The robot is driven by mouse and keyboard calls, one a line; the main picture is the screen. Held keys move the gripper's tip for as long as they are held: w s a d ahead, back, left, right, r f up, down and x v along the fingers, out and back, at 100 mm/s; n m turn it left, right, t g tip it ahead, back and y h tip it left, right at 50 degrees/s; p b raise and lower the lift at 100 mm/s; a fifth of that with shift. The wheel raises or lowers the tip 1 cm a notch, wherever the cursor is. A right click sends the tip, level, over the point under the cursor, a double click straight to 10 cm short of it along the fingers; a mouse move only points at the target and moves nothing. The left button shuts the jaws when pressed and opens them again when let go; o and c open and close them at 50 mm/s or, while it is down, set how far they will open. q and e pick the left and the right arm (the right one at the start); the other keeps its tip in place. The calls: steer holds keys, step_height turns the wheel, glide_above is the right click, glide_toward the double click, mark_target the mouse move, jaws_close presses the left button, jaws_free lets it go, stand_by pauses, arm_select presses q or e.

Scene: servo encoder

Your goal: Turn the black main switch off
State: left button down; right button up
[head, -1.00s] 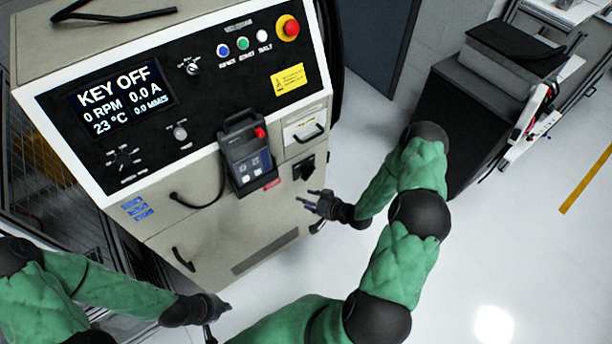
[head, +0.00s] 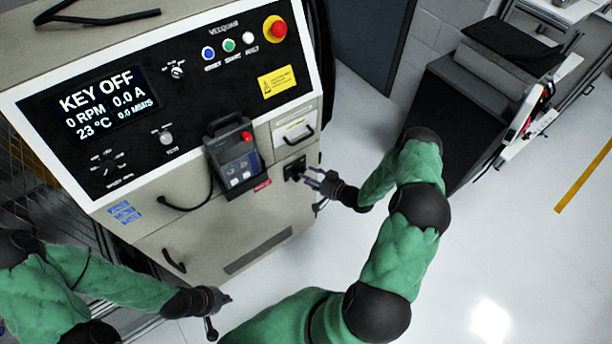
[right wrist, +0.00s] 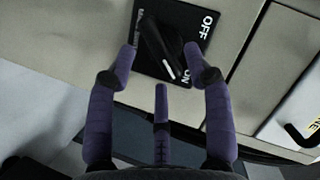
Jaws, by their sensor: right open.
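My left gripper (head: 222,317) looks open and empty, low in front of the machine.
The machine's display (head: 101,101) reads KEY OFF. The pendant (head: 234,155) hangs just left of the switch, and a drawer with a black handle (head: 299,135) is above it. A red stop button (head: 275,29) is at the panel's top right.

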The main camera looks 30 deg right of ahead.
steer(key=shift+x, duration=0.9)
jaws_close()
